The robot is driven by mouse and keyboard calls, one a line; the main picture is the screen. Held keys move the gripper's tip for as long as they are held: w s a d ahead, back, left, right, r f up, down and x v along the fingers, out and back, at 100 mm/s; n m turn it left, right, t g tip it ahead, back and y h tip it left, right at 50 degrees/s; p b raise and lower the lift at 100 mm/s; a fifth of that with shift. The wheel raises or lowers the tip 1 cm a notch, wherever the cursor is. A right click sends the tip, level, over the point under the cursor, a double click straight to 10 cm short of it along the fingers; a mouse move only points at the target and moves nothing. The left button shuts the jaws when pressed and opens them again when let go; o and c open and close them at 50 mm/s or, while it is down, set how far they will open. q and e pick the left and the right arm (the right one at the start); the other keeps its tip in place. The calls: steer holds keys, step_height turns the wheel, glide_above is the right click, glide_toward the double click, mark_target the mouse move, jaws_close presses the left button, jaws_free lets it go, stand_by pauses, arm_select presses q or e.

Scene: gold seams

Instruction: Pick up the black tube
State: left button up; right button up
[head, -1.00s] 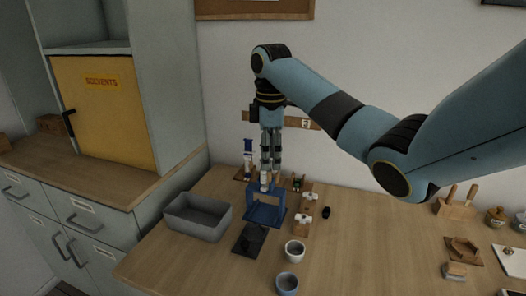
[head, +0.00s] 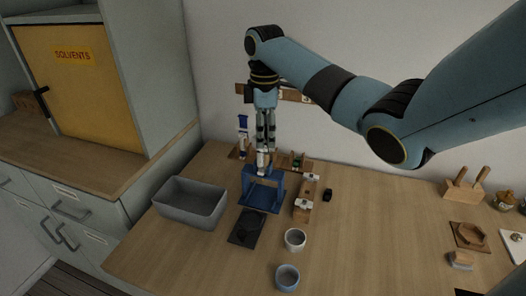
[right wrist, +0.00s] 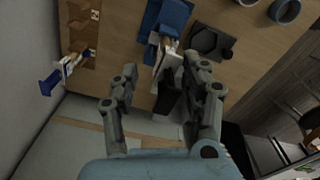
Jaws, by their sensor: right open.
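A small black object (head: 328,195) lies on the table to the right of the wooden rack in the head view; it may be the black tube, but it is too small to be sure. Dark and green items (head: 297,162) stand at the back rack, too small to tell apart. My right gripper (head: 264,145) is open and points down above the blue stand (head: 260,196). A pale piece (head: 262,162) sits at the stand's top, just below the fingertips. In the right wrist view, the open fingers (right wrist: 160,75) frame the pale piece (right wrist: 170,62). My left gripper is out of view.
A grey bin (head: 190,203) stands left of the blue stand, with a dark pad (head: 246,230) in front. A white cup (head: 294,240) and a blue cup (head: 287,278) stand nearer. A blue-topped item (head: 242,130) rises behind. The right-hand table middle is clear.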

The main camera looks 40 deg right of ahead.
mark_target(265, 140)
steer(key=f, duration=0.4)
steer(key=shift+s+a+p, duration=0.15)
steer(key=shift+s+p, duration=0.2)
steer(key=shift+f, duration=0.4)
jaws_close()
